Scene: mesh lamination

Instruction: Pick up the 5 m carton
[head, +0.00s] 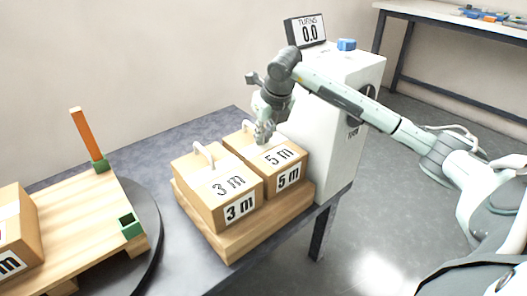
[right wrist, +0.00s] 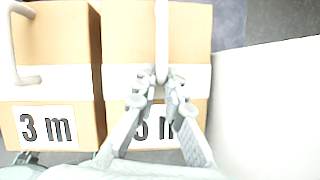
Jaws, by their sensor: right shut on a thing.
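The 5 m carton (head: 278,163) is a brown box with white tape and "5 m" labels. It sits on a wooden board on the table, beside the 3 m carton (head: 222,192). My right gripper (head: 263,138) is above the 5 m carton, shut on its white handle. In the right wrist view, the fingers (right wrist: 161,82) close around the handle (right wrist: 162,40), and they partly cover the "5 m" label on the carton (right wrist: 185,35). The 3 m carton (right wrist: 55,35) stands to the left there. My left gripper is not in view.
A white machine (head: 340,75) with a "TURNS 0.0" display (head: 307,31) stands close to the right of the 5 m carton. A wooden pallet (head: 80,228) with an orange post (head: 87,134) and another carton (head: 14,228) is on the left. The wooden board (head: 238,246) lies under both cartons.

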